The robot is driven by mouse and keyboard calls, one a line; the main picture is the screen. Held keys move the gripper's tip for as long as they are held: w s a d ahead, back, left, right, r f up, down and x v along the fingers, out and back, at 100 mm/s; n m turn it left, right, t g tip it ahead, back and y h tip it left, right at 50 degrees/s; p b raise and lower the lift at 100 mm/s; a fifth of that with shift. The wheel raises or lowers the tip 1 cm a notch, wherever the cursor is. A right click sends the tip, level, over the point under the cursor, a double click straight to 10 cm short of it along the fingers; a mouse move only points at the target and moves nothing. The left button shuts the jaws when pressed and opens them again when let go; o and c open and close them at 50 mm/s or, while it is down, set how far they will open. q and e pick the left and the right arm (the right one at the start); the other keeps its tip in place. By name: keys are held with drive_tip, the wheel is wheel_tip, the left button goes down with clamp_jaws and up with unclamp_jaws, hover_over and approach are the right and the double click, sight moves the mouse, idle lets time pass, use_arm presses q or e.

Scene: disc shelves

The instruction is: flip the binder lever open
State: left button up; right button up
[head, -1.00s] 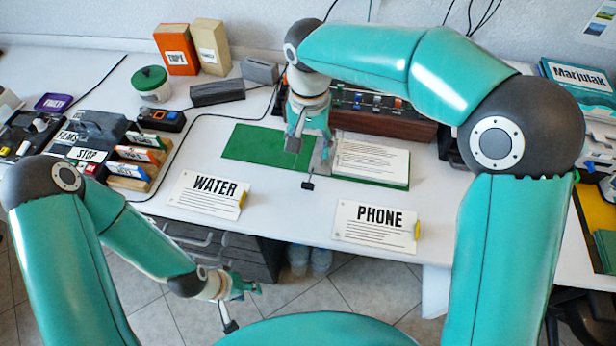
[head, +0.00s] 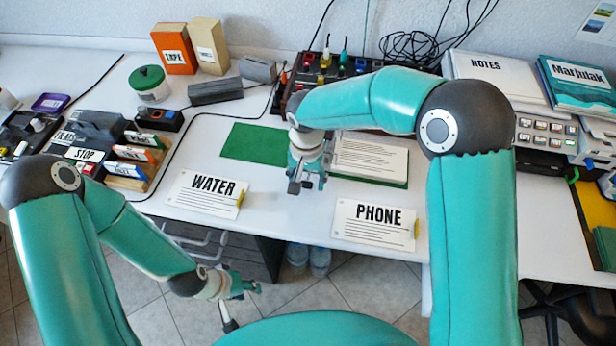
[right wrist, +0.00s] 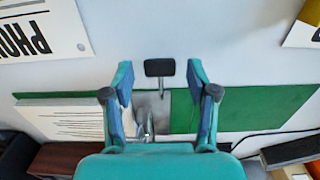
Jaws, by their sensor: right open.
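The green binder (head: 255,146) lies open on the white table, with a stack of paper (head: 370,158) on its right half. In the right wrist view, its metal mechanism (right wrist: 150,110) shows, and the lever's black tip (right wrist: 159,68) stands out past the binder's edge. My right gripper (head: 307,186) is over the binder's near edge. In the right wrist view, its open fingers (right wrist: 160,80) flank the lever tip, with a gap on both sides; I cannot tell the depth. In the head view the gripper hides the lever. My left gripper (head: 243,289) hangs below the table's front, away from the binder; its jaws are unclear.
The WATER card (head: 208,194) and PHONE card (head: 374,226) lie near the front edge, either side of my right gripper. A panel with coloured knobs (head: 330,70) stands behind the binder. A grey stapler-like block (head: 216,91) is back left. Bare table lies between the cards.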

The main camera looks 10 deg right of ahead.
sight(307, 181)
clamp_jaws()
drive_tip(key=shift+d, duration=0.15)
drive_tip(key=shift+r+p, duration=0.25)
drive_tip(key=shift+p, duration=0.25)
drive_tip(key=g+p, duration=0.1)
drive_tip(key=w+r+g+p, duration=0.1)
drive_tip(key=p, duration=0.1)
drive_tip(key=g+y+p, duration=0.1)
drive_tip(key=p, duration=0.1)
drive_tip(key=shift+w+r, duration=0.15)
drive_tip(key=shift+r, duration=0.1)
drive_tip(key=shift+w+d+r+g+y+p, duration=0.15)
drive_tip(key=shift+w+g+y+p, duration=0.25)
drive_tip(key=shift+g+p, duration=0.35)
drive_tip(key=shift+w+d+r+g+y, duration=0.2)
drive_tip(key=shift+w+g+y, duration=0.15)
drive_tip(key=shift+g, duration=0.6)
